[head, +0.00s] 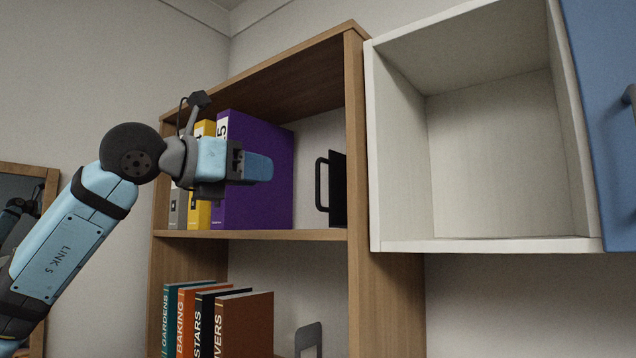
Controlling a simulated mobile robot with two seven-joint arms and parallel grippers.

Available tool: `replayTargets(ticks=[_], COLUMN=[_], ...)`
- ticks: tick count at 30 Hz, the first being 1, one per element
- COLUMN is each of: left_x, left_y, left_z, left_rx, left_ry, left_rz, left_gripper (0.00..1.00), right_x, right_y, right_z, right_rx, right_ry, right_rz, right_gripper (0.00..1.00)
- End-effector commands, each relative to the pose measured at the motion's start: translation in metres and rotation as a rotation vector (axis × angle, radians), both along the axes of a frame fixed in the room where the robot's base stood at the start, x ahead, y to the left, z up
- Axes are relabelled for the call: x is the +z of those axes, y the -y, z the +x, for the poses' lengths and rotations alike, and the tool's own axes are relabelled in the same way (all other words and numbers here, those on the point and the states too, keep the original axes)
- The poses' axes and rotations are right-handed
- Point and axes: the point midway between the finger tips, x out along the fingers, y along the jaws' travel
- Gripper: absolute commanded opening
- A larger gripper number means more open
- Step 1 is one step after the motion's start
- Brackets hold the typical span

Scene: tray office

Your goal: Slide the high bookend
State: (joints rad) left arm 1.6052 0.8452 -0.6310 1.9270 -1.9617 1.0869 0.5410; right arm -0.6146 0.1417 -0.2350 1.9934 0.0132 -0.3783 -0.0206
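The high bookend (338,189) is a dark upright plate with a black loop handle on its left side. It stands on the upper shelf (290,235) near the right side panel. My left gripper (262,168) is in front of the purple binder (265,205), left of the bookend and apart from it in the picture. I see its fingers from the side, overlapping, so I cannot tell whether they are open or shut. It hides part of the binders. My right gripper is out of view.
Yellow (200,213) and grey (178,210) binders stand left of the purple one. A gap lies between the purple binder and the bookend. Several books (248,325) and a grey bookend (308,340) stand below. An empty white cabinet (480,245) with a blue door (600,100) adjoins right.

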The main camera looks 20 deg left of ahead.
Motion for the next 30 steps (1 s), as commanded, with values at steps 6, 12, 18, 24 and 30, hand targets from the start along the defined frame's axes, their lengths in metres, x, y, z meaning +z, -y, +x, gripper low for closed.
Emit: replayTargets(ticks=[6, 12, 18, 24, 30], left_x=[0.008, 0.01, 0.01, 0.009, 0.007], left_y=[0.002, 0.022, 0.044, 0.059, 0.066], left_z=[0.008, 0.041, 0.078, 0.104, 0.115], left_rx=[0.028, 0.026, 0.025, 0.025, 0.026], left_ry=[0.01, 0.009, 0.01, 0.011, 0.012], left_rz=[0.008, 0.007, 0.007, 0.006, 0.007], left_gripper=[0.34, 0.34, 0.34, 0.34, 0.34], right_x=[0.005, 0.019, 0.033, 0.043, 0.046], right_y=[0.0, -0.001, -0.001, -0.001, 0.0], right_z=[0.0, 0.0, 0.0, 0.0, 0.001], right_rx=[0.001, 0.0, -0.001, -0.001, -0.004], right_ry=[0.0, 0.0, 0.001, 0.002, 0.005], right_rz=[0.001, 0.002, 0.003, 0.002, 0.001], right_gripper=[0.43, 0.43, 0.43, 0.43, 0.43])
